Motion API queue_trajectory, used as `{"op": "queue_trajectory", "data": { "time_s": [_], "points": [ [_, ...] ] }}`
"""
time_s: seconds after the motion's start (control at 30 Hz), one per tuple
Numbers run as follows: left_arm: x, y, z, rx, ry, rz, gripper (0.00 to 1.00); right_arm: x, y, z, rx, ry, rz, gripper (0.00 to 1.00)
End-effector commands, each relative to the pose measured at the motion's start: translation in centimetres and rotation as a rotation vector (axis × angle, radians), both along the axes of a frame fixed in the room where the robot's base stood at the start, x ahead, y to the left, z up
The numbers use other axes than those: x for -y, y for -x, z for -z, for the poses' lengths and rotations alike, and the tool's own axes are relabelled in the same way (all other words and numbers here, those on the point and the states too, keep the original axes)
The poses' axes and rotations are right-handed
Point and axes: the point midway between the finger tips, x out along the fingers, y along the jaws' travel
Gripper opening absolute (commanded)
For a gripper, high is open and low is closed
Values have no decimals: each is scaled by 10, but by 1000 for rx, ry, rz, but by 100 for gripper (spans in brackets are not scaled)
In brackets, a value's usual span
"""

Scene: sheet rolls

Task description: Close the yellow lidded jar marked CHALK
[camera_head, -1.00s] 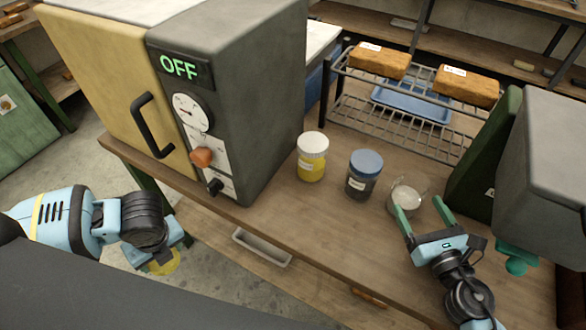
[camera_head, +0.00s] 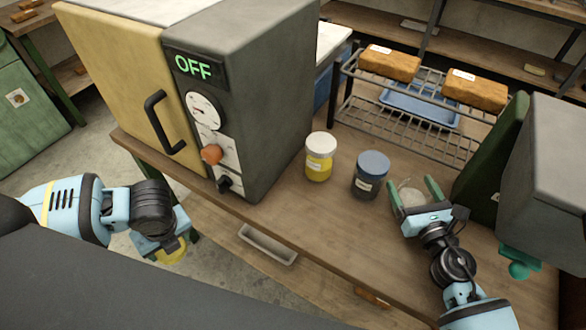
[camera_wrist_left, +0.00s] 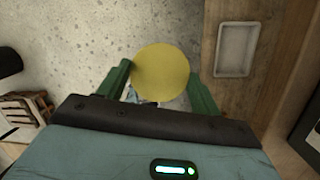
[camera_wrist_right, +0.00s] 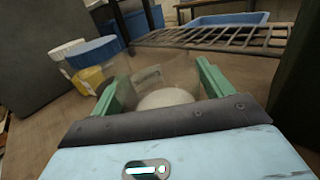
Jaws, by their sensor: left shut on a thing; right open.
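A clear jar (camera_head: 408,197) with white contents stands open, without a lid, on the bench at right in the head view; no marking on it is readable. My right gripper (camera_head: 412,187) is open, its fingers on either side of this jar. The right wrist view shows the white contents (camera_wrist_right: 165,98) between the fingers; contact with the glass is unclear. My left gripper (camera_wrist_left: 160,88) is shut on a round yellow lid (camera_wrist_left: 160,72), held out over the floor in front of the bench. The lid also shows in the head view (camera_head: 173,256), partly hidden by the gripper.
A white-lidded yellow jar (camera_head: 319,158) and a blue-lidded dark jar (camera_head: 370,175) stand left of the open jar. The grey oven (camera_head: 260,100) bounds the left, a wire rack (camera_head: 420,128) the back, a green-and-grey machine (camera_head: 550,170) the right. Bench front is clear.

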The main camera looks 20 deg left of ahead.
Motion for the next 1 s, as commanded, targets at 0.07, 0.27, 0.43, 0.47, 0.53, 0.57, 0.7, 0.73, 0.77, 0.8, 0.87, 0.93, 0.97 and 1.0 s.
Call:
{"op": "queue_trajectory", "data": {
  "time_s": [0.07,0.27,0.43,0.47,0.53,0.57,0.7,0.73,0.77,0.8,0.87,0.93,0.97,1.0],
  "points": [
    [0,0,0,0,0,0,43,-1,-2,1,-1,0,-1,79],
    [0,0,0,0,0,0,43,-1,-2,1,-1,0,-1,79],
    [0,0,0,0,0,0,43,-1,-2,1,-1,0,-1,70],
    [0,0,0,0,0,0,43,-1,-2,1,-1,0,-1,66],
    [0,0,0,0,0,0,43,-1,-2,1,-1,0,-1,57],
    [0,0,0,0,0,0,43,-1,-2,1,-1,0,-1,53],
    [0,0,0,0,0,0,43,-1,-2,0,1,0,-1,35],
    [0,0,0,0,0,0,43,-1,-2,0,1,0,-1,32],
    [0,0,0,0,0,0,43,-1,-2,0,1,0,-1,32],
    [0,0,0,0,0,0,43,-1,-2,0,1,0,-1,32],
    [0,0,0,0,0,0,43,-1,-2,0,1,0,-1,32],
    [0,0,-1,1,1,0,43,-1,-2,-1,1,0,-1,32],
    [0,0,-1,2,0,1,43,-1,-2,-2,1,0,-1,32],
    [0,-1,-3,5,0,0,43,-1,-2,-3,2,0,-1,32]
  ]
}}
